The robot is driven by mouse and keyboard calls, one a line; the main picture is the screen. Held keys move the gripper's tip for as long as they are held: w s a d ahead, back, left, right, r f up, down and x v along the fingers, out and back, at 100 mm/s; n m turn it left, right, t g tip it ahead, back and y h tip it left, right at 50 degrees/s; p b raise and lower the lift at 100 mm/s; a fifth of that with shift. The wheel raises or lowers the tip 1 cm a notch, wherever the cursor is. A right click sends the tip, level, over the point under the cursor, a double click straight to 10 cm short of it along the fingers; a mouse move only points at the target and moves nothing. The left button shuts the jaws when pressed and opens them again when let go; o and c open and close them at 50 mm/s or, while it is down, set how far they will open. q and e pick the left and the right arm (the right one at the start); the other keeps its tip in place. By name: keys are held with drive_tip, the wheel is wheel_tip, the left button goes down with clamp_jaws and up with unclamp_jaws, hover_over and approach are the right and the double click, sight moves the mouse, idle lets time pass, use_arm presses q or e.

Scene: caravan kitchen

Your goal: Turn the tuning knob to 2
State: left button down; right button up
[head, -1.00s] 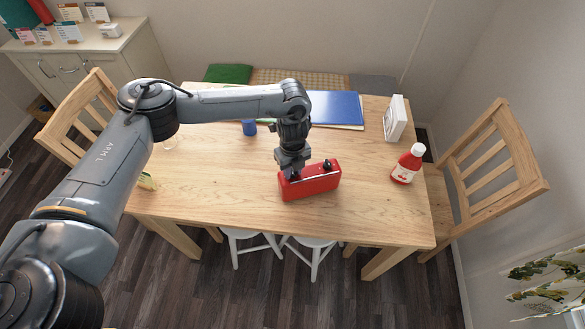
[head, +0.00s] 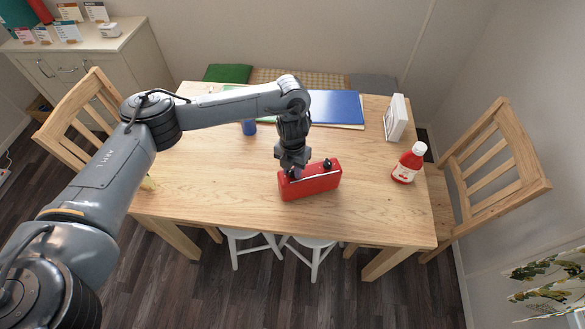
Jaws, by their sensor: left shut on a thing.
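A red radio (head: 312,182) stands on the wooden table near its front edge, with dark knobs on its top. The right knob (head: 328,163) is in plain view. My left gripper (head: 294,172) points down over the left end of the radio's top and is shut on the left knob there. The gripper mostly hides that knob, and its dial marks are too small to read. I cannot tell which of the knobs is the tuning knob. My right gripper is not in view.
A red sauce bottle (head: 408,163) and a white box (head: 396,118) stand on the table (head: 225,185) to the right. A blue folder (head: 336,107) lies behind the arm, with a blue cup (head: 249,127) left of it. The table front between radio and bottle is clear.

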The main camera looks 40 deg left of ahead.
sight(293, 169)
use_arm(q)
drive_tip(key=shift+m, duration=2.2)
drive_tip(key=c, duration=0.8)
unclamp_jaws()
wheel_tip(293, 169, up, 9)
drive_tip(key=shift+f+p, duration=0.1)
drive_tip(key=shift+p, duration=0.95)
drive_tip(key=shift+r, duration=1.05)
